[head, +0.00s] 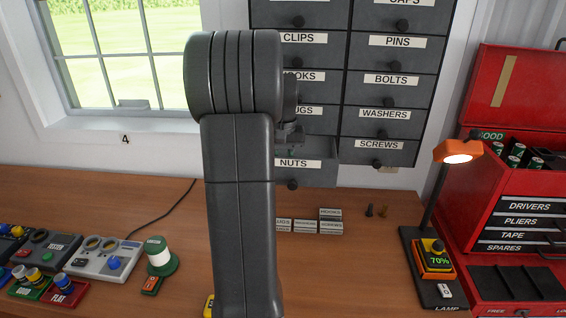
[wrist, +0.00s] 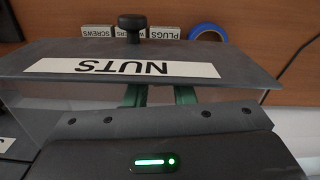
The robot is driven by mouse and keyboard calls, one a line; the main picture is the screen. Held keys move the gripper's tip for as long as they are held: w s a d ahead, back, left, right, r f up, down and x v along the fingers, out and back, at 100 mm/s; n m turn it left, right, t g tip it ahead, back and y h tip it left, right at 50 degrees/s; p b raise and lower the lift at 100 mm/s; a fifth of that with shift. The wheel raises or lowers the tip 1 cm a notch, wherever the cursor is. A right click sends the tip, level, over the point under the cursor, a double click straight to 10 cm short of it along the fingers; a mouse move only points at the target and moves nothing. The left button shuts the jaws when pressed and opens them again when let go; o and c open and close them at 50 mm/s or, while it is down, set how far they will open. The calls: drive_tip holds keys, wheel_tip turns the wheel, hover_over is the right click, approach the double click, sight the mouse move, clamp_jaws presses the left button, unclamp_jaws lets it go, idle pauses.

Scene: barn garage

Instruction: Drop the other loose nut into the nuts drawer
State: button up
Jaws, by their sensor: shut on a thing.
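The nuts drawer (head: 318,176) is pulled out at the bottom of the grey drawer cabinet, behind my arm. Its labelled front also shows upside down in the wrist view (wrist: 245,78), with a black knob. My gripper (wrist: 160,97) is over the open drawer, just inside its front panel. Its green fingers show only in part, with a gap between them, and their tips are hidden. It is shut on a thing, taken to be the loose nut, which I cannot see. In the head view my arm hides most of the gripper.
Small labelled boxes (head: 331,222) stand on the bench below the drawer. Two small fasteners (head: 383,211) stand to their right. A lamp (head: 459,152) and a red toolbox (head: 490,180) are at right.

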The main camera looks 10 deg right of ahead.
drive_tip(key=shift+f, duration=0.45)
drive_tip(key=shift+s, duration=0.1)
drive_tip(key=o, duration=1)
drive_tip(key=shift+a, duration=0.1)
drive_tip(key=shift+f, duration=0.1)
wheel_tip(320, 180, up, 14)
drive_tip(key=shift+f+b, duration=0.25)
drive_tip(key=shift+b, duration=0.5)
wheel_tip(320, 180, down, 13)
drive_tip(key=shift+f+p, duration=0.1)
drive_tip(key=shift+p, duration=0.55)
